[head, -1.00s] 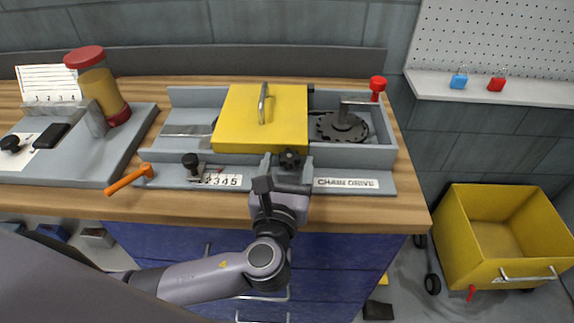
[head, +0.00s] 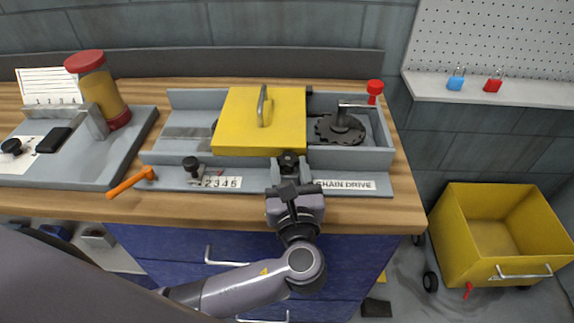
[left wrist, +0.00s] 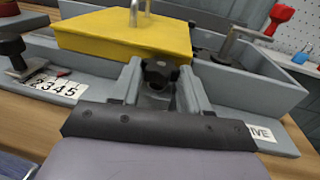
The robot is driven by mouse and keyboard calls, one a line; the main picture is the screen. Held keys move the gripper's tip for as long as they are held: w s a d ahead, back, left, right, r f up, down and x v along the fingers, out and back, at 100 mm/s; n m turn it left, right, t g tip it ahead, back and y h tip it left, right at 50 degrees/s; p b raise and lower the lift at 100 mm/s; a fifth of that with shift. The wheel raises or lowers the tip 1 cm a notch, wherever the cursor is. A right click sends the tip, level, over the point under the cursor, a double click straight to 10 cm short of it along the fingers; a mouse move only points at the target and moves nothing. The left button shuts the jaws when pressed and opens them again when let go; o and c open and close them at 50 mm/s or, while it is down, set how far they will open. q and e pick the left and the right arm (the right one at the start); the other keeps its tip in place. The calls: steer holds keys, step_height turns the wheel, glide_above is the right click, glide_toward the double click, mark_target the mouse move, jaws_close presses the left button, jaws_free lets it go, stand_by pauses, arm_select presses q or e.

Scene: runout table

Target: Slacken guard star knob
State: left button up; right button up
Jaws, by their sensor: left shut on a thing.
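The black guard star knob (head: 289,158) is at the front edge of the yellow guard (head: 245,135) of the chain drive unit. My left gripper (head: 290,167) comes in from the front and is shut on the knob. In the left wrist view the knob (left wrist: 160,72) sits between the two grey fingers (left wrist: 161,82). The yellow guard lies over the middle of the grey housing, with its metal handle upright. My right gripper is not in view.
A black sprocket (head: 338,130) and a red knob (head: 375,87) are at the right of the housing. An orange lever (head: 128,183) and another black knob (head: 191,163) are at its front left. A yellow cart (head: 455,235) stands on the floor at right.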

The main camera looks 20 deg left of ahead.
arm_select(q)
steer(key=shift+w+d+n+g+y, duration=0.1)
steer(key=shift+d+n+g+y, duration=0.1)
steer(key=shift+n+g+y, duration=0.7)
steer(key=shift+w+d+n+g+y, duration=0.15)
steer(key=shift+n+g+y, duration=0.25)
steer(key=shift+n+y, duration=0.55)
steer(key=shift+y, duration=0.35)
steer(key=o, duration=1.1)
steer(key=shift+c, duration=0.2)
